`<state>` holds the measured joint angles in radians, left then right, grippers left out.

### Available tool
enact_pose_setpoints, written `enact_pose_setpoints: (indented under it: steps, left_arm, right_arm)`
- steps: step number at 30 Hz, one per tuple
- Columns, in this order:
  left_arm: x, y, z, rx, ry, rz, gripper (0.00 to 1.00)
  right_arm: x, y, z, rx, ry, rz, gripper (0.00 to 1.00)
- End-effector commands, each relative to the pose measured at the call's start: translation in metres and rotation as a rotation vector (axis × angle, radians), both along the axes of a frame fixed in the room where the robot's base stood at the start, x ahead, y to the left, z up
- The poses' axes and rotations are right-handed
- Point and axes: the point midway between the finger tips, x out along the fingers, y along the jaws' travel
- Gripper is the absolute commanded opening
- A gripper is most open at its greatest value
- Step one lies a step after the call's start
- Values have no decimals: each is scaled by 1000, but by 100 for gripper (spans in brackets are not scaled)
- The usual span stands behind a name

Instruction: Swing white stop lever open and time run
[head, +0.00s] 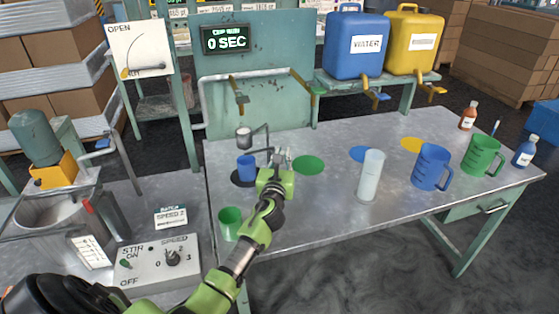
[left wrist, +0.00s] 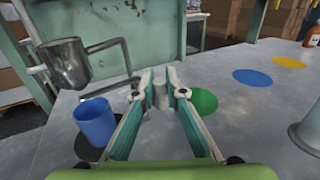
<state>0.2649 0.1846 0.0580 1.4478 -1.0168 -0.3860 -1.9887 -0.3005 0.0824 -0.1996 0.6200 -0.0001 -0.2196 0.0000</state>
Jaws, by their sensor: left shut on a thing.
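My left gripper (head: 282,157) is beside the cup stand. In the left wrist view its fingers (left wrist: 158,92) are closed on a pale grey-white upright piece, which looks like the end of the white stop lever (left wrist: 159,96). The rest of the lever is hidden. The metal run cup (head: 244,134) hangs on its bent stand left of the gripper and also shows in the left wrist view (left wrist: 68,65). A blue cup (head: 246,167) stands below it on a black disc. The timer display (head: 226,39) reads 0 SEC.
A green cup (head: 229,223) stands near the front edge. A tall pale cylinder (head: 371,177), a blue jug (head: 432,167) and a green jug (head: 482,156) stand to the right. The speed control box (head: 158,265) is at front left. The table middle is clear.

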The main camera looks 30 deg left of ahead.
Motion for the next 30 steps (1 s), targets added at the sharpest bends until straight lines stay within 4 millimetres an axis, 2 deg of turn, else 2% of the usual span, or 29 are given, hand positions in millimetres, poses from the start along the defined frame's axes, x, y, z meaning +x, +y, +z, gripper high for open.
enact_pose_setpoints:
  steps: [1,7,18,30]
  left_arm:
    - [4,-4,-5,-4,-3,34,0]
    - [17,-10,-2,-3,-3,198,0]
    - [37,-12,1,2,0,195,0]
    - [46,-14,0,-1,-1,192,0]
  right_arm:
    - [0,0,-12,0,-1,0,40]
    - [1,0,-27,0,-1,1,40]
    - [2,1,-25,1,-2,0,40]
    - [1,3,-24,3,-1,-1,40]
